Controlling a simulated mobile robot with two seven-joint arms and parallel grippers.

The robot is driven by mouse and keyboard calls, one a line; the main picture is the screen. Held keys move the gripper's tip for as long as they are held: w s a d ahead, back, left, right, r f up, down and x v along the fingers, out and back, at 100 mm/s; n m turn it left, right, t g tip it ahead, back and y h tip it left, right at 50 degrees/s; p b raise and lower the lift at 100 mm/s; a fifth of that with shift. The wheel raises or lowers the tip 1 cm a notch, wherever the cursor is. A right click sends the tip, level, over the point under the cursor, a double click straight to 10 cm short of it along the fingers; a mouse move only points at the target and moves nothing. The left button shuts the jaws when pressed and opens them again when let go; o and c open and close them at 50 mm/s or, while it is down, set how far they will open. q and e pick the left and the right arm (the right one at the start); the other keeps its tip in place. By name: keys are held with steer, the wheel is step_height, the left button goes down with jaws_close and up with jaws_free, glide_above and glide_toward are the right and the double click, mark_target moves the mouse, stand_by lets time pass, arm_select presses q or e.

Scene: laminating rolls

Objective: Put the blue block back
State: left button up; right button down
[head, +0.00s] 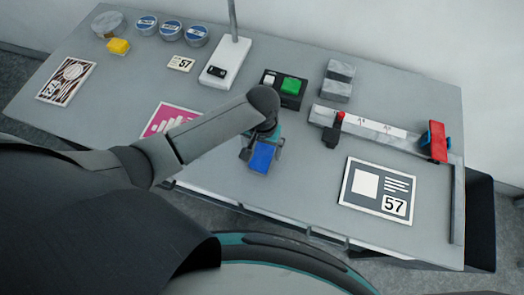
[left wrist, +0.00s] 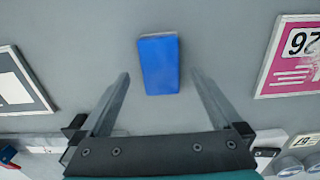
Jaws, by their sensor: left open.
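The blue block (head: 262,158) is on the grey table (head: 215,172), near the middle of its front part. In the left wrist view the blue block (left wrist: 159,65) appears as an upright rectangle between the two finger ends, with grey gaps on both sides. My left gripper (head: 262,153) is open above the block, its fingers to either side and apart from it. In the left wrist view my left gripper (left wrist: 160,77) holds nothing. I cannot tell how far the fingertips reach down beside the block. My right gripper does not show.
A pink card (head: 166,117) lies left of the block and a framed "57" card (head: 376,190) right. Behind stand a black box with a green button (head: 292,86), a white base with a pole (head: 222,66), grey blocks (head: 339,71) and a rail with a red-and-blue piece (head: 436,142).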

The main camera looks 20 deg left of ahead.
mark_target(262, 156)
arm_select(q)
step_height(262, 156, up, 8)
steer(key=p, duration=0.1)
steer(key=shift+f, duration=0.2)
stand_by(0.4)
